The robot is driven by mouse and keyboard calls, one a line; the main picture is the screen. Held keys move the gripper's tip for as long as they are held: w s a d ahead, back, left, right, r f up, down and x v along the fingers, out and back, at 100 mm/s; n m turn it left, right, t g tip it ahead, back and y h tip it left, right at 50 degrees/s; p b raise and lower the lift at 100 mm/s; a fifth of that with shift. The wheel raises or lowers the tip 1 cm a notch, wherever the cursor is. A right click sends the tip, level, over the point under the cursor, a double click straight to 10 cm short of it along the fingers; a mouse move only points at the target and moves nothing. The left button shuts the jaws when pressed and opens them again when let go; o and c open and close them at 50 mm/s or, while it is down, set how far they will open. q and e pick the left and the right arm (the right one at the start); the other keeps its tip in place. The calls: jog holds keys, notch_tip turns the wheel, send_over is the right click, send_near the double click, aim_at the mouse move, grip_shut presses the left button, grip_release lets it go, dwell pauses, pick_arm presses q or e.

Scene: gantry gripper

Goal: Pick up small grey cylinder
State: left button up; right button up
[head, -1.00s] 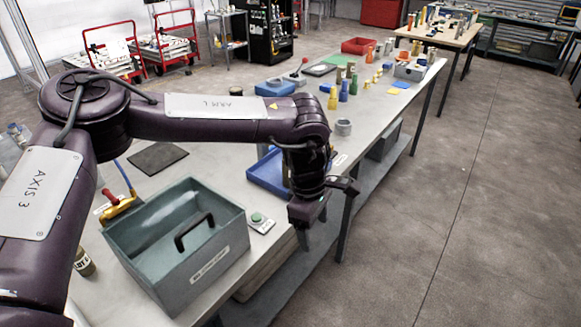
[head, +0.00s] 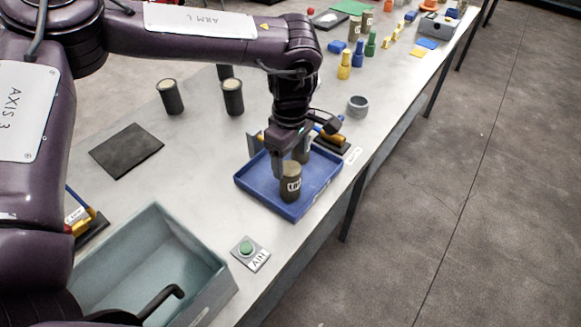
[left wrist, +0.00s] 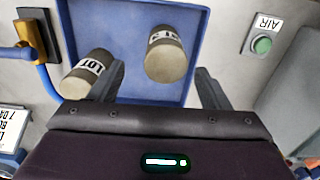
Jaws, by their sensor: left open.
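Two small grey-brown cylinders with white labels stand in a blue tray (head: 262,196). The near cylinder (head: 290,186) also shows in the left wrist view (left wrist: 166,58). The other cylinder (head: 302,150) is partly hidden behind my gripper in the head view and shows at the left in the left wrist view (left wrist: 88,76). My left gripper (head: 285,160) is open and low over the tray, pointing down. In the left wrist view the near cylinder lies ahead of the gap between the fingers (left wrist: 160,88). The other is beside the left finger. Contact cannot be told.
A grey-green tote (head: 205,262) and a green AIR button (head: 246,247) are near the tray. Dark cylinders (head: 233,97) stand behind it, and a grey ring (head: 357,106) stands to its right. A black mat (head: 126,150) lies at left. An orange-handled tool (head: 326,136) lies by the tray.

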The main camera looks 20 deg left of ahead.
aim_at(290, 168)
pick_arm(q)
jog(key=shift+s+d+f+p, duration=0.1)
jog(key=shift+s+f+p, duration=0.3)
jog(key=shift+f, duration=0.2)
jog(key=shift+s+d+f+p, duration=0.1)
jog(key=shift+s+f+p, duration=0.15)
jog(key=shift+f+p, duration=0.25)
jog(key=f, duration=0.3)
jog(key=shift+w+a+p, duration=0.2)
jog(key=shift+w+p, duration=0.05)
jog(key=shift+p, duration=0.15)
jog(key=shift+w+f, duration=0.1)
jog(key=shift+f, duration=0.45)
jog(key=c, duration=0.9)
jog(key=shift+r, duration=0.1)
jog(key=c, duration=0.5)
pick_arm(e)
jog(key=r, duration=0.1)
jog(key=s, duration=0.1)
jog(key=s+r, duration=0.1)
jog(key=shift+d+r, duration=0.25)
jog(key=shift+r, duration=0.1)
